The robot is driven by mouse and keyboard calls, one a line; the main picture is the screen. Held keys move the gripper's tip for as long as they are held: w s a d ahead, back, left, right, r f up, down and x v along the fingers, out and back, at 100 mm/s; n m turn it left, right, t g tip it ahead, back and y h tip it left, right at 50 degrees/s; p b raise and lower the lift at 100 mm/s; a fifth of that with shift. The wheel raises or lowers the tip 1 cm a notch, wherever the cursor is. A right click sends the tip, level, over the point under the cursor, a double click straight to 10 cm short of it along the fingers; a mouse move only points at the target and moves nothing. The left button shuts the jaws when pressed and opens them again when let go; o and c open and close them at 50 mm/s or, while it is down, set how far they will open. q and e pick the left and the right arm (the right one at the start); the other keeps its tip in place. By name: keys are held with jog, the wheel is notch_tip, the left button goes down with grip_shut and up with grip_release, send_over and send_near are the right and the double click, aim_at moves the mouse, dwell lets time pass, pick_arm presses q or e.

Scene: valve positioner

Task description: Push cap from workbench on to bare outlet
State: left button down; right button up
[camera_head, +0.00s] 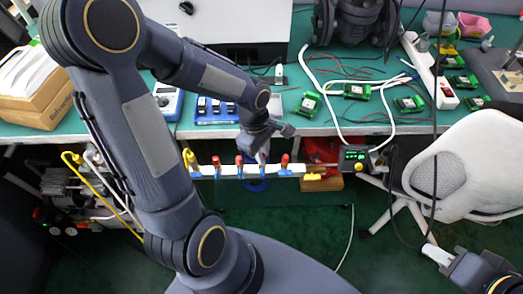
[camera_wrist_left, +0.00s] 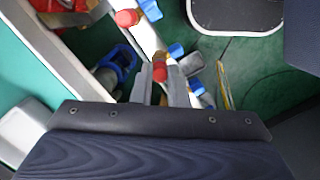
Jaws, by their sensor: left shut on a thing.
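A white manifold bar (camera_head: 230,172) runs along the bench's front edge, with blue-handled valves and red caps, including one cap (camera_head: 216,161) at the left and one (camera_head: 285,160) at the right. My left gripper (camera_head: 262,156) points down at the bar between two red caps and hides the outlet under it. In the left wrist view its fingers (camera_wrist_left: 161,80) are shut on a red cap (camera_wrist_left: 160,70). The held cap is close to the bar; whether it touches an outlet, I cannot tell. My right gripper (camera_head: 437,255) is far off at the lower right, its jaws unclear.
The green workbench (camera_head: 300,118) behind holds a blue tray (camera_head: 213,110), several green circuit boards (camera_head: 357,90) and loose cables. A white chair (camera_head: 468,170) stands at the right. A small control box (camera_head: 355,157) sits right of the bar. The floor in front is clear.

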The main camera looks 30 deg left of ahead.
pick_arm(q)
jog(key=shift+f+b, duration=0.55)
jog(key=shift+f, duration=0.05)
dwell(0.3)
jog(key=c, duration=1.3)
grip_release()
jog(key=shift+c, duration=0.2)
jog(key=shift+r, duration=0.1)
notch_tip(320, 180, up, 8)
jog(key=a+p, duration=0.1)
jog(key=shift+f, duration=0.2)
jog(key=shift+a, duration=0.1)
jog(key=s+d+r+m+t+h+p, duration=0.2)
jog(key=s+r+m+t+p, duration=0.3)
jog(key=s+r+m, duration=0.6)
notch_tip(320, 180, up, 4)
jog(key=m+p, duration=0.1)
jog(key=m, duration=0.3)
jog(key=shift+s+d+t+p, duration=0.2)
jog(key=shift+s+t+p, duration=0.2)
